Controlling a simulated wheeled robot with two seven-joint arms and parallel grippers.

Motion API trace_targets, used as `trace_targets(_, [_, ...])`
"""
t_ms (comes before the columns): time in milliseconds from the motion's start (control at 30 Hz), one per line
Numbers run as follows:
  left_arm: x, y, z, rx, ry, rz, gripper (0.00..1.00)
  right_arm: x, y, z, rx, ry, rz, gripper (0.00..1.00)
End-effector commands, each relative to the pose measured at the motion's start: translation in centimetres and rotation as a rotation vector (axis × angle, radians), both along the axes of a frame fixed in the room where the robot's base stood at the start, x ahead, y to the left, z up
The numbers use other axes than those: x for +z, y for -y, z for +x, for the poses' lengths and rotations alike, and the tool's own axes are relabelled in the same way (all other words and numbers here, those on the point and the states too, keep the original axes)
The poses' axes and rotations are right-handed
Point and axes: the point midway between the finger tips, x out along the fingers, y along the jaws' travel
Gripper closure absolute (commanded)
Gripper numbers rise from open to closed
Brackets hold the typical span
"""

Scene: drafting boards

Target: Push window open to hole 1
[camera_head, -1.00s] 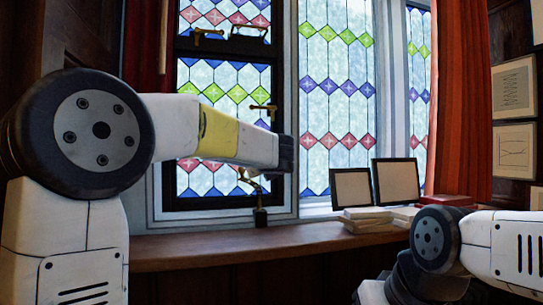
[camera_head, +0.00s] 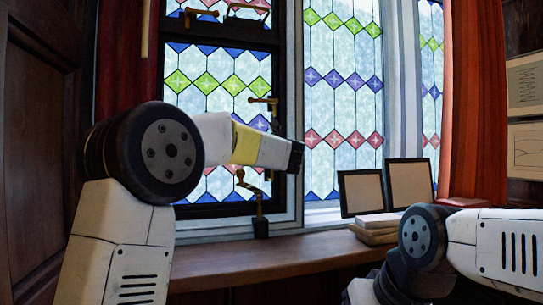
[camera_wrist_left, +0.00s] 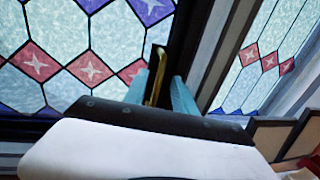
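The window (camera_head: 218,120) has stained glass in a dark frame. A brass handle (camera_head: 262,101) sits on its right frame edge. Below it, a brass stay (camera_head: 250,187) rises from a dark fitting (camera_head: 261,228) by the sill; its holes are too small to make out. My left gripper end (camera_head: 297,157) is at the window's right edge, below the handle; its fingers are hidden in the head view. In the left wrist view the two teal fingers (camera_wrist_left: 160,95) are apart, with a brass bar (camera_wrist_left: 156,75) showing between them; contact is unclear. My right gripper is out of view.
A wooden sill (camera_head: 280,262) runs below the window. Two dark-framed panels (camera_head: 361,194) and stacked books (camera_head: 375,230) stand on its right. A red curtain (camera_head: 478,100) hangs at the right. Another brass fitting (camera_head: 200,15) is higher on the window. My right arm occupies the lower right.

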Motion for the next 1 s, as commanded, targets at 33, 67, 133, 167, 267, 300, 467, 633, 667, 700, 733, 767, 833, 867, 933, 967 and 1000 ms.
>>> trace_targets(33, [-0.1,-0.1,0.9,0.001,-0.001,-0.001,0.68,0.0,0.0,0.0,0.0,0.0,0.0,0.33])
trace_targets(67, [-0.1,-0.2,1.4,0.001,-0.001,-0.002,0.68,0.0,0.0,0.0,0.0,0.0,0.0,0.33])
trace_targets(133, [-0.1,-0.3,2.4,0.002,0.0,-0.002,0.68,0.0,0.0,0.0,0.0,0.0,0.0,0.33])
trace_targets(167, [-0.1,-0.4,2.8,0.001,-0.001,-0.001,0.68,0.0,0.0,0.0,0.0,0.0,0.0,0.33])
trace_targets(267, [0.0,-0.4,3.7,0.001,0.0,-0.002,0.68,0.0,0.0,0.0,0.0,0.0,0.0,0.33])
trace_targets(300, [0.0,-0.5,4.0,0.001,0.0,-0.002,0.68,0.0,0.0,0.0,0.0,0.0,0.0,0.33])
trace_targets(467, [0.0,-0.5,4.3,0.0,0.0,-0.002,0.68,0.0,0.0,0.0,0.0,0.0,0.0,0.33])
trace_targets(633, [0.0,-0.5,4.3,0.0,0.0,-0.002,0.7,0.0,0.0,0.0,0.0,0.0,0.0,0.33])
trace_targets(667, [0.0,-0.5,4.3,0.0,0.0,-0.002,0.75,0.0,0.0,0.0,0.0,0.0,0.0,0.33])
trace_targets(700, [0.0,-0.5,4.3,0.0,0.0,-0.002,0.83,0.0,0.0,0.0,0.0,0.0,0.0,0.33])
trace_targets(733, [0.0,-0.5,4.3,0.0,0.0,-0.002,0.89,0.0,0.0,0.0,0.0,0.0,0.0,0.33])
trace_targets(767, [0.0,-0.5,4.3,0.0,0.0,-0.002,0.95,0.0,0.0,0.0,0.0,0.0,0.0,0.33])
trace_targets(833, [0.0,-0.5,4.3,0.0,0.0,-0.002,1.0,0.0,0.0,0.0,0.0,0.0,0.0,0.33])
trace_targets(867, [0.0,-0.5,4.3,0.0,0.0,-0.002,1.0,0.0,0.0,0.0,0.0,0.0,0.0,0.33])
trace_targets(933, [0.0,-0.5,4.3,0.0,0.0,-0.002,1.0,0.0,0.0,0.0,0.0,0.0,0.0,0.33])
trace_targets(967, [0.0,-0.5,4.3,0.0,0.0,-0.002,1.0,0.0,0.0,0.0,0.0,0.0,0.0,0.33])
trace_targets(1000, [0.0,-0.5,4.3,0.0,0.0,-0.002,1.0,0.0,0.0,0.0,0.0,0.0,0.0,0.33])
